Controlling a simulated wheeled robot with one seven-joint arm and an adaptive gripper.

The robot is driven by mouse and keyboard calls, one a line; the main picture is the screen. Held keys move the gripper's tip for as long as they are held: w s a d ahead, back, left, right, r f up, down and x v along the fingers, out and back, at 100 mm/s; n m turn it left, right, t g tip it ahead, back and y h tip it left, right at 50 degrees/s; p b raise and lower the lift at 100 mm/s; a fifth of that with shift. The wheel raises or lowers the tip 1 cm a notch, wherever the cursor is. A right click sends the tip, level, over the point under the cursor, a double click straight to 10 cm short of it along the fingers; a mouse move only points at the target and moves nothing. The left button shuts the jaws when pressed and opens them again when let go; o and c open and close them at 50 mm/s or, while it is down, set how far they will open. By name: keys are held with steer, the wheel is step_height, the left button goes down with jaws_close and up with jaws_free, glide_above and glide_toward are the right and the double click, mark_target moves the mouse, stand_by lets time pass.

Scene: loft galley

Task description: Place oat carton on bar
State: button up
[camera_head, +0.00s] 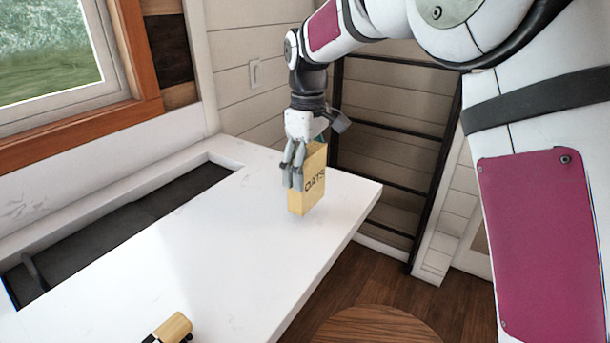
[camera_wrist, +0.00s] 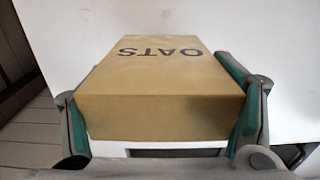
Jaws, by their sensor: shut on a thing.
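The oat carton (camera_head: 314,182) is a tan box marked "OATS". It is upright at the far right end of the white bar top (camera_head: 225,235). My gripper (camera_head: 293,178) reaches down from above and is shut on the carton. In the wrist view the carton (camera_wrist: 160,85) fills the space between the two finger pads, with one pad against each side. The carton's base is at or just above the bar surface; I cannot tell whether it touches.
A tan and black object (camera_head: 171,328) lies on the bar's near edge. A dark sunken trough (camera_head: 110,225) runs along the left. A round wooden top (camera_head: 375,325) is at the lower right. A black ladder-like frame (camera_head: 385,125) stands behind. The bar's middle is clear.

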steer(key=shift+w+a+f, duration=0.15)
steer(key=shift+w, duration=0.8)
steer(key=shift+f+p, duration=0.5)
steer(key=shift+f, duration=1.2)
steer(key=o, duration=1.4)
step_height(320, 180, up, 12)
steer(key=shift+r+b, duration=0.1)
steer(key=shift+b, duration=0.95)
